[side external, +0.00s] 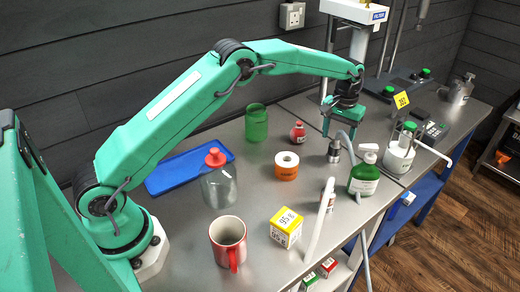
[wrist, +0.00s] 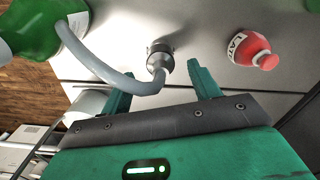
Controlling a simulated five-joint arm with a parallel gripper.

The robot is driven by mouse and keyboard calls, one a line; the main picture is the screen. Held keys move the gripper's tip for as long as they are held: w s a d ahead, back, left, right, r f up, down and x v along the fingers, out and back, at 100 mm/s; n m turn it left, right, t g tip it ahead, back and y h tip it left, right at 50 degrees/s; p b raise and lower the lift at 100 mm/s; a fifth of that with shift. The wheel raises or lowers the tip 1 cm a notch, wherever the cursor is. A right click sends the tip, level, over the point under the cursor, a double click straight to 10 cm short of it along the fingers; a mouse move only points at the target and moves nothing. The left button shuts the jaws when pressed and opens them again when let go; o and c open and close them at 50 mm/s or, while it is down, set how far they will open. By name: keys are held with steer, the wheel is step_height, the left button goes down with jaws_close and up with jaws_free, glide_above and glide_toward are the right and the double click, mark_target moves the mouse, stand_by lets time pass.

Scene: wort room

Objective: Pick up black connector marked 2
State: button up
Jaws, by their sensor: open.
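No black connector with a readable mark 2 shows. A grey metal connector (side external: 334,152) stands on the steel table, with a grey hose (side external: 349,146) running from it. In the wrist view the connector (wrist: 160,58) lies ahead of my gripper, near the middle between its fingers, and the hose (wrist: 100,68) curves off to the left. My gripper (side external: 340,129) points down above the connector, open and empty. In the wrist view both green fingers of my gripper (wrist: 160,80) stand wide apart. I cannot tell whether a finger touches the hose.
A green pump bottle (side external: 364,175) stands right of the connector; a red small flask (side external: 298,132) and an orange tape roll (side external: 287,168) stand left. A green jar (side external: 256,122) is farther left. A white bottle with tubing (side external: 399,158) stands near the right edge.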

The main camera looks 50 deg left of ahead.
mark_target(336, 145)
steer(key=shift+s+f, duration=0.1)
steer(key=shift+f, duration=3.05)
steer(key=c, duration=1.1)
steer(key=shift+r, duration=0.15)
steer(key=shift+r, duration=4.9)
